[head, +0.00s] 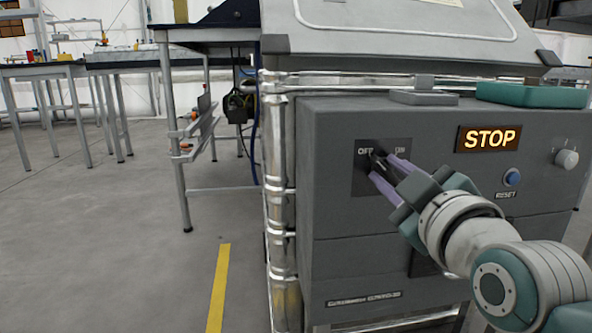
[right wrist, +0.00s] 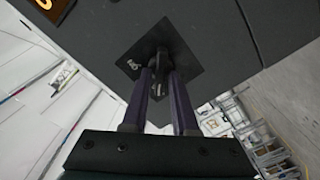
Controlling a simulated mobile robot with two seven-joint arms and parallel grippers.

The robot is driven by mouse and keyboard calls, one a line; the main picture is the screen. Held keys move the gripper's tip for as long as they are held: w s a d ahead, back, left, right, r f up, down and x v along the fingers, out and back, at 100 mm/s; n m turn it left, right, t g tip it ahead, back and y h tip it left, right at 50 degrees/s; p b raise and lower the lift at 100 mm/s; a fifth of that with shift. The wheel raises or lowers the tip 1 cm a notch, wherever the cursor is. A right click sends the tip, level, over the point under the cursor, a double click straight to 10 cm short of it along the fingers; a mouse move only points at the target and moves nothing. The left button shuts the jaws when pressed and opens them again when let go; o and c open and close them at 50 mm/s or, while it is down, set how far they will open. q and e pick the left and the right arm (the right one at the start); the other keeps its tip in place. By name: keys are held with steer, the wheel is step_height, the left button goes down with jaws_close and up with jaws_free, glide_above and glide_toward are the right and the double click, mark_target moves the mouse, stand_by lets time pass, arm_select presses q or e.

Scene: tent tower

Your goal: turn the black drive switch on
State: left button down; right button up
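The black drive switch (head: 376,158) sits on a dark plate (head: 361,185) marked OFF at left and ON at right, on the grey cabinet's front. My right gripper (head: 380,166) reaches it from the lower right, its two purple fingers one on each side of the switch. In the right wrist view the switch (right wrist: 158,87) shows between the fingertips, in front of the diamond-looking plate (right wrist: 187,70). The fingers stand apart; whether they press on the switch I cannot tell. They partly hide the switch and its exact angle. My left gripper is out of view.
A lit STOP sign (head: 489,139), a blue RESET button (head: 512,177) and a pale knob (head: 567,159) are on the cabinet front (head: 340,250). A grey block (head: 424,98) and green tray (head: 532,95) lie on its ledge. Open floor (head: 120,230) lies left.

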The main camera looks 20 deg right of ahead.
jaws_close()
stand_by(0.3)
steer(key=m+p, duration=0.1)
steer(key=p, duration=0.1)
steer(key=m+p, duration=0.1)
steer(key=m, duration=0.1)
steer(key=shift+d+r+p, duration=0.1)
steer(key=shift+r+p, duration=0.15)
steer(key=shift+p, duration=0.1)
steer(key=m+p, duration=0.3)
steer(key=m, duration=0.1)
steer(key=shift+d+m, duration=0.1)
steer(key=shift+m, duration=0.3)
steer(key=m+p, duration=0.1)
steer(key=m, duration=0.3)
steer(key=shift+d+f+m+p, duration=0.1)
steer(key=shift+f+m+p, duration=0.05)
steer(key=shift+m+p, duration=0.2)
steer(key=m, duration=0.3)
steer(key=shift+s+f+p, duration=0.1)
steer(key=shift+p, duration=0.2)
steer(key=shift+d+m, duration=0.1)
steer(key=shift+m, duration=1.15)
